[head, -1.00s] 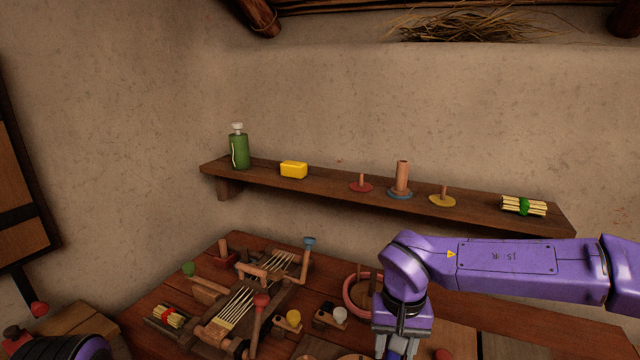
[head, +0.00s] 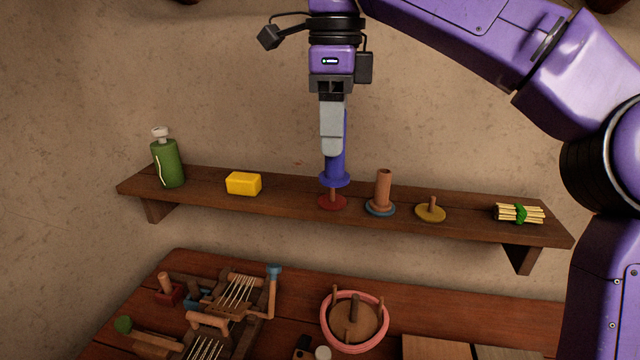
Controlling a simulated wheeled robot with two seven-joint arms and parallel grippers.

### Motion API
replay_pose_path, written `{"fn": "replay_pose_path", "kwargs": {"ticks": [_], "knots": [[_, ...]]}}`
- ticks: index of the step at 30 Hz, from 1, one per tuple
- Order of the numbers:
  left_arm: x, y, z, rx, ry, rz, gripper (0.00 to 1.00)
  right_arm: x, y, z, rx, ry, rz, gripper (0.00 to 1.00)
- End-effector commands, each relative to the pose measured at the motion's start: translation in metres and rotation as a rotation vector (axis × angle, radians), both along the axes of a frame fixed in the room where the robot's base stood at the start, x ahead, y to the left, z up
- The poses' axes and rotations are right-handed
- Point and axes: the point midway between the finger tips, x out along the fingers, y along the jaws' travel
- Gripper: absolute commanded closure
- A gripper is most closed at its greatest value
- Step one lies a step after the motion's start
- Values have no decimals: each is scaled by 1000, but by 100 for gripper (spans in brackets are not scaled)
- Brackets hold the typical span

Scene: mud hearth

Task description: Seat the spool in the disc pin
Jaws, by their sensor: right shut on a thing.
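My right gripper (head: 332,145) points down from above the shelf and is shut on a blue spool (head: 335,178). The spool is upright, with its wide flange at the bottom. Directly below it on the shelf is a red disc (head: 325,204) with a short brown pin (head: 333,192). The flange hides the pin's top, so I cannot tell whether the tip is inside the spool. The flange is clear above the disc. To the right are a blue disc (head: 371,210) with a tall brown spool (head: 383,187) on it and a yellow disc (head: 424,214) with a bare pin. My left gripper is out of view.
The wooden shelf (head: 290,195) also holds a green bottle (head: 167,163), a yellow block (head: 243,184) and a bundle of sticks (head: 508,214). Below, the table (head: 290,320) carries a wooden loom-like frame (head: 230,310) and a pink ring (head: 325,325).

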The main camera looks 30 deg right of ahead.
Motion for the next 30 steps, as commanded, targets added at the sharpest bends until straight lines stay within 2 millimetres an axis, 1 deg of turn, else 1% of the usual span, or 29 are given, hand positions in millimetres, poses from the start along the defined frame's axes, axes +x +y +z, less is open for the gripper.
{"fn": "replay_pose_path", "kwargs": {"ticks": [1, 2, 5, 12, 13, 15, 16, 18, 23, 24, 27, 30], "knots": [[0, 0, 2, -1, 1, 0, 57, -1, 2, 7, -2, -1, -31, 85], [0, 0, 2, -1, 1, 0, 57, 0, 1, 8, -2, -1, -42, 85], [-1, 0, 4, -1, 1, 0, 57, 17, -6, 1, 1, 6, -53, 85], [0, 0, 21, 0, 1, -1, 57, 81, -36, -29, 0, 8, -43, 85], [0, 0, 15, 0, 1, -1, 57, 86, -39, -42, 0, 8, -41, 85], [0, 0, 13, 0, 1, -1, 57, 97, -45, -59, 0, 8, -42, 85], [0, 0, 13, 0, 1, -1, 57, 101, -48, -63, 0, 5, -42, 85], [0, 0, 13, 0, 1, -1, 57, 108, -52, -73, 0, 5, -42, 85], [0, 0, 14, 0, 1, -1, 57, 120, -59, -89, 0, 5, -43, 85], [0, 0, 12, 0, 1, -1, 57, 123, -61, -98, -1, 6, -42, 85], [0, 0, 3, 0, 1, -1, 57, 121, -61, -117, 0, 5, -42, 85], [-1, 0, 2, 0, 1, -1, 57, 121, -60, -122, 1, 3, -43, 85]]}}
